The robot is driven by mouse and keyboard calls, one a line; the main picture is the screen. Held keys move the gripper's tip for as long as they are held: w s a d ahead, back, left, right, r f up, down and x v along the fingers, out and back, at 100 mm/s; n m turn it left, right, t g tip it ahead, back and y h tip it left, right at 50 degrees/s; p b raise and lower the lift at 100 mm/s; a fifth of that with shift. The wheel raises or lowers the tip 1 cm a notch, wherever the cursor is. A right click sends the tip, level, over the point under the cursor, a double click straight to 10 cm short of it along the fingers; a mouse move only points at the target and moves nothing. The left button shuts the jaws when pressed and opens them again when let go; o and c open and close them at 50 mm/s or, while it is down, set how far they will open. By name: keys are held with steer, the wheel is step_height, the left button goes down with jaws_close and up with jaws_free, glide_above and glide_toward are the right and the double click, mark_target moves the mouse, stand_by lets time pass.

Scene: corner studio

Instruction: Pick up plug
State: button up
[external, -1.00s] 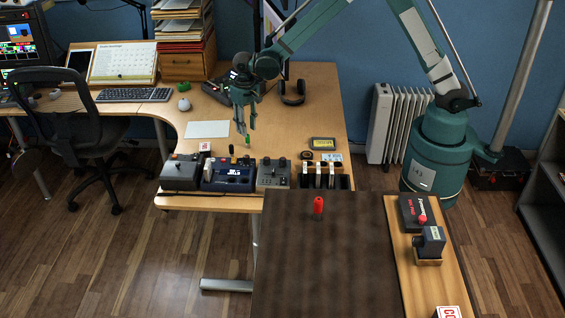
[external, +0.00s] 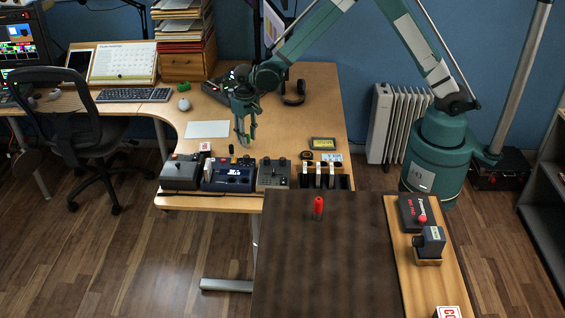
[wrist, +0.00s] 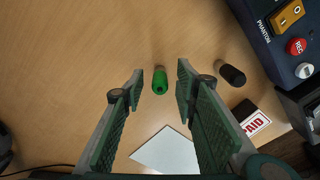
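A small green plug (wrist: 160,82) stands on the wooden desk; in the wrist view it shows between the two fingertips of my gripper (wrist: 161,68), with a gap on both sides. My gripper is open and empty. In the external view my gripper (external: 245,138) points down low over the desk and partly hides the green plug. A black plug (wrist: 232,75) stands just outside the right finger. A red plug (external: 318,206) stands apart on the dark brown table top.
A row of dark control boxes (external: 229,176) lies along the desk's front edge, close to my gripper. A small white-and-red box (wrist: 252,121) is near the black plug. Black headphones (external: 293,97) lie farther back.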

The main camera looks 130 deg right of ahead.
jaws_close()
stand_by(0.3)
steer(key=shift+r+p, duration=0.85)
steer(key=shift+r, duration=4.15)
